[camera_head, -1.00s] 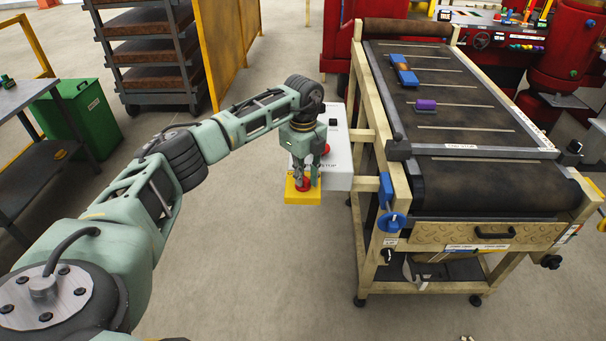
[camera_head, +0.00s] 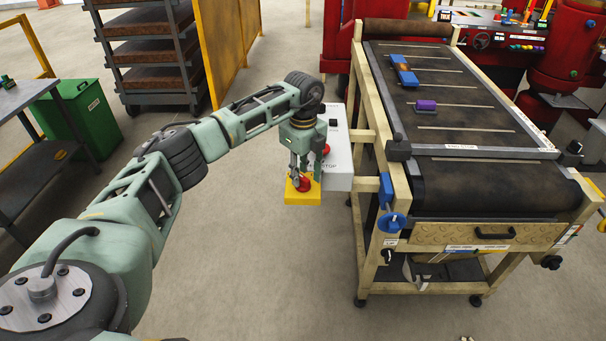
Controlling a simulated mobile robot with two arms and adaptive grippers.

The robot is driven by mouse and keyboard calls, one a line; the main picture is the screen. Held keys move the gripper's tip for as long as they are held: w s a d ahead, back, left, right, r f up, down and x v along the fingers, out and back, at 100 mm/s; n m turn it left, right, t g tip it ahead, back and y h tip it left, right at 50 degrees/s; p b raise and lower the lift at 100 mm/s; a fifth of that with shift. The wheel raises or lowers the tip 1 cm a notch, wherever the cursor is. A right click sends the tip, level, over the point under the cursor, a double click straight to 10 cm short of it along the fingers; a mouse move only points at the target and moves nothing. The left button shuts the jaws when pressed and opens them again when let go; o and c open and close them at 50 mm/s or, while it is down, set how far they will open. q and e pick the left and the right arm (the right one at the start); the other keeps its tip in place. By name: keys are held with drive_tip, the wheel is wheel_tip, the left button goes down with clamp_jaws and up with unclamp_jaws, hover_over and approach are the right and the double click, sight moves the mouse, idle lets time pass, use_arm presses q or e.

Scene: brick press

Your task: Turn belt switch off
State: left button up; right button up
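A pale grey control box (camera_head: 339,177) is mounted on the left side of the belt conveyor. On it are a small black knob (camera_head: 333,122) and a red button (camera_head: 326,149), partly covered by my arm. A yellow block (camera_head: 303,198) with a red mushroom button (camera_head: 304,184) sits at the box's left front. My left gripper (camera_head: 305,181) points down over this red button, its fingers apart on either side of it. I cannot tell whether they touch it. The label beside it is partly hidden. My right gripper is out of view.
A green bin (camera_head: 80,118) stands left. The floor between is clear.

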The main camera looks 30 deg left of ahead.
sight(304, 177)
use_arm(q)
wheel_tip(304, 177, up, 11)
idle(0.3)
drive_tip(key=shift+d, duration=0.1)
idle(0.4)
